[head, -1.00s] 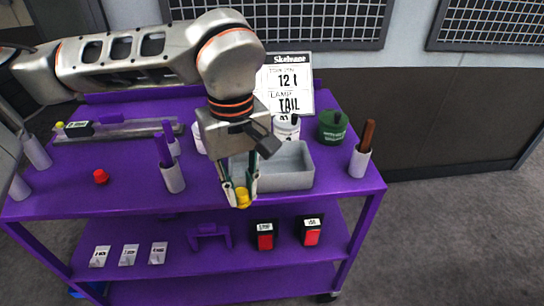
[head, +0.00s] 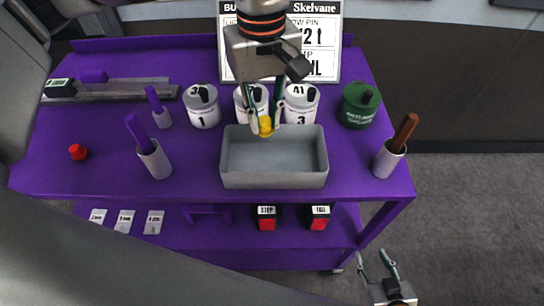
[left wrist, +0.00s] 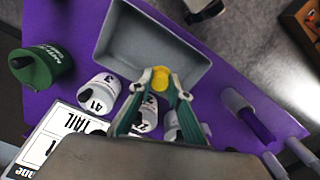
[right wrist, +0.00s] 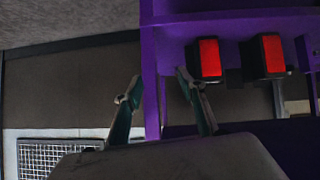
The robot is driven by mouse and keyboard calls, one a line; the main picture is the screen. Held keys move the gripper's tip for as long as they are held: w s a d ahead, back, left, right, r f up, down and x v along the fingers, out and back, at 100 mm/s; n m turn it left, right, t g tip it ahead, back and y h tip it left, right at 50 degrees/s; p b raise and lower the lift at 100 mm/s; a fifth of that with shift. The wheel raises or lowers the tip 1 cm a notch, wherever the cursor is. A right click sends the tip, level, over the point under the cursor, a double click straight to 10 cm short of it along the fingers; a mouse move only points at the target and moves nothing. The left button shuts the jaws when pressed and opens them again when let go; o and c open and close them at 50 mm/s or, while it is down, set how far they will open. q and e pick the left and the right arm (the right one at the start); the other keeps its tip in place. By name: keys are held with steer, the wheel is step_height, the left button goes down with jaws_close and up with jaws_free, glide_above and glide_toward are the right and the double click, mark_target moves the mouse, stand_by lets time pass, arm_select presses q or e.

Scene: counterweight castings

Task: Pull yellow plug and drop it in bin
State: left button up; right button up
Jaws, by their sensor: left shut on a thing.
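My left gripper (head: 263,124) is shut on the yellow plug (head: 266,129). In the head view the plug shows at the back rim of the grey bin (head: 274,181). In the left wrist view the yellow plug (left wrist: 160,79) sits between the fingertips, with the open grey bin (left wrist: 130,40) behind it. The bin looks empty, and the plug's height above it is hard to judge. My right gripper (head: 373,257) is open and empty, low in front of the cart's right side. Its spread fingers also show in the right wrist view (right wrist: 158,85).
White canisters (head: 201,106) and a green canister (head: 360,105) stand behind and beside the bin on the purple cart (head: 215,185). Cups with handles stand left (head: 154,160) and right (head: 389,159). A red plug (head: 78,152) lies at left. Red-fronted boxes (head: 267,218) are on the lower shelf.

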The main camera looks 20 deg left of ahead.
mark_target(265, 131)
arm_select(q)
step_height(265, 131, down, 4)
steer(key=shift+f+b, duration=0.2)
steer(key=shift+b, duration=1)
steer(key=shift+f, duration=0.2)
steer(key=shift+w, duration=0.1)
steer(key=o, duration=1)
arm_select(e)
step_height(265, 131, down, 3)
steer(key=shift+d, duration=0.1)
arm_select(q)
steer(key=shift+r, duration=0.2)
step_height(265, 131, up, 12)
steer(key=shift+f, duration=0.25)
